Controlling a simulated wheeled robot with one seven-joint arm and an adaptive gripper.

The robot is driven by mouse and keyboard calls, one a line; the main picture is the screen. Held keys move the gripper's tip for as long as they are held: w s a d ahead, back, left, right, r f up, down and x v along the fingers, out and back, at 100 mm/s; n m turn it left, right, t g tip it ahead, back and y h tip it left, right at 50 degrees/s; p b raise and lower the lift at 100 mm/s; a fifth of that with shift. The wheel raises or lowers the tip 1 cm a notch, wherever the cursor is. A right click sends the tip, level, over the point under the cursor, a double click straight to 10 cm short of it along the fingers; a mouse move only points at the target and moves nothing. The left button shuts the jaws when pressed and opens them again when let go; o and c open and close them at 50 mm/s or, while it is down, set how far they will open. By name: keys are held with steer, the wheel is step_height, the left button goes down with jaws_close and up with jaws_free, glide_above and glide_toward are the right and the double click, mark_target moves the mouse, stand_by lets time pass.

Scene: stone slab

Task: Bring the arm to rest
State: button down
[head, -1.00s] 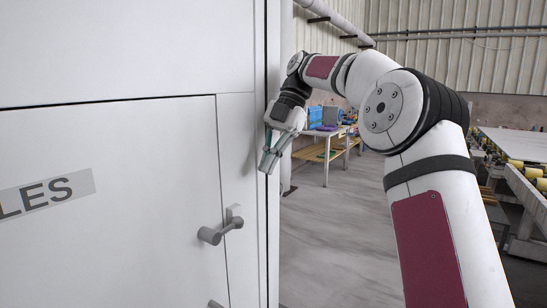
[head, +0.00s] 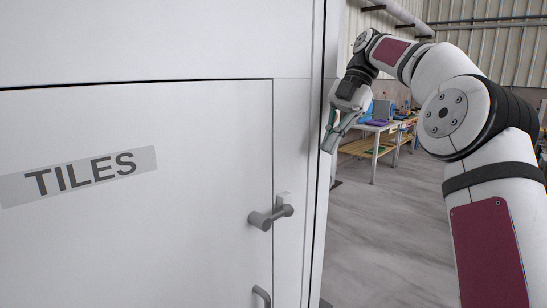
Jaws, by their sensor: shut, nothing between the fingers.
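My gripper (head: 330,146) hangs from my bent arm in the right half of the head view. Its fingers are shut and empty and point downward. In the picture it lies beside the right edge of a white cabinet (head: 150,240). I cannot tell how large the gap between them is.
The cabinet fills the left half, with a door labelled TILES (head: 88,174). A grey handle (head: 270,216) sticks out near the door's right edge. A workbench (head: 373,128) with blue and purple items stands farther back. Grey floor (head: 375,235) lies clear right of the cabinet.

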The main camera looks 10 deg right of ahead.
steer(key=s+a+m+t+h, duration=0.2)
steer(key=s+a+m, duration=0.2)
steer(key=s+m, duration=0.25)
steer(key=s+a+m+t+h, duration=0.1)
steer(key=s+a+m+h, duration=0.25)
steer(key=s+m, duration=0.3)
steer(key=s+d+f+m+t, duration=0.1)
steer(key=s+f+m+t, duration=0.1)
steer(key=s+f+m, duration=0.4)
steer(key=s+d+f+m+t, duration=0.1)
steer(key=s+f+m, duration=0.5)
steer(key=s, duration=0.6)
steer(key=shift+d+m+t, duration=0.4)
steer(key=shift+m+t, duration=0.3)
steer(key=shift+t, duration=0.1)
